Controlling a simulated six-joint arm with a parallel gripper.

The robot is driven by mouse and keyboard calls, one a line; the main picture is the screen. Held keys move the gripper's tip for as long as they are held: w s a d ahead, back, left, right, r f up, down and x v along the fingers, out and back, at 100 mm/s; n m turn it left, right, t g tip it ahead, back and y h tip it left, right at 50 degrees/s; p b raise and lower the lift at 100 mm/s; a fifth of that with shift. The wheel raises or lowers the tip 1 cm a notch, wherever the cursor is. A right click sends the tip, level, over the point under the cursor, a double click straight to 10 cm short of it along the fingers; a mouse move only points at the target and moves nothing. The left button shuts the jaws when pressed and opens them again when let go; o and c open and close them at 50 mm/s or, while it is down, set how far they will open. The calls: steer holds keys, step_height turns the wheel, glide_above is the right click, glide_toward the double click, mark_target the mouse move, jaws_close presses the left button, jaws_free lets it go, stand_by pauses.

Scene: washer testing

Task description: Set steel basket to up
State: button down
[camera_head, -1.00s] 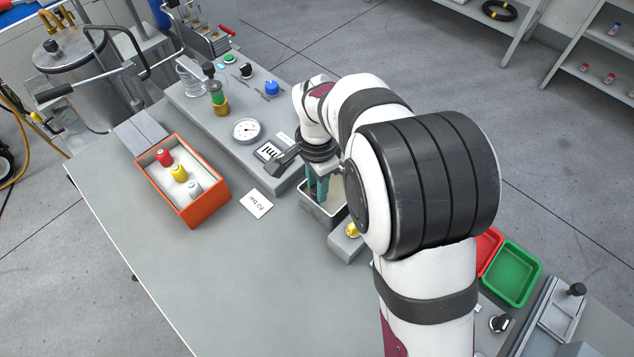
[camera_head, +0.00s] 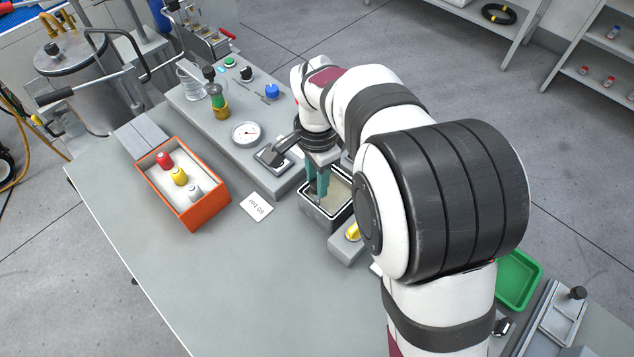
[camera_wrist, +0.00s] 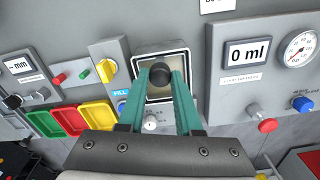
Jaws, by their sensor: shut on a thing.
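The steel basket (camera_head: 326,221) is a square, grey-walled box with pale contents at the bench's right side, in front of the control panel. Its rim (camera_wrist: 186,57) shows beyond my fingers in the wrist view. My gripper (camera_head: 318,190) points down over it, with two teal fingers. In the wrist view, my gripper (camera_wrist: 160,82) is shut on a round black knob (camera_wrist: 160,73) above the basket's middle. The knob is hidden in the head view. What joins it to the basket cannot be made out.
A yellow knob (camera_head: 353,231) on a grey block is close in front of the basket; it also shows in the wrist view (camera_wrist: 106,71). The "0 ml" display (camera_wrist: 249,51) is beside it. An orange box (camera_head: 211,218) holds several coloured bottles. The bench's front is clear.

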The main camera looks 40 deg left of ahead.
steer(key=c, duration=0.6)
jaws_free()
steer(key=shift+r, duration=0.1)
step_height(320, 180, up, 16)
steer(key=shift+f, duration=0.1)
steer(key=d+m, duration=0.1)
steer(key=d, duration=2.1)
steer(key=shift+m+y, duration=0.8)
steer(key=shift+y, duration=0.1)
steer(key=s+d+f, duration=0.2)
steer(key=s+d, duration=0.1)
steer(key=s+d+f, duration=0.3)
steer(key=s+d, duration=0.1)
steer(key=s+d+f, duration=0.3)
steer(key=s+d, duration=0.1)
steer(key=shift+s, duration=0.15)
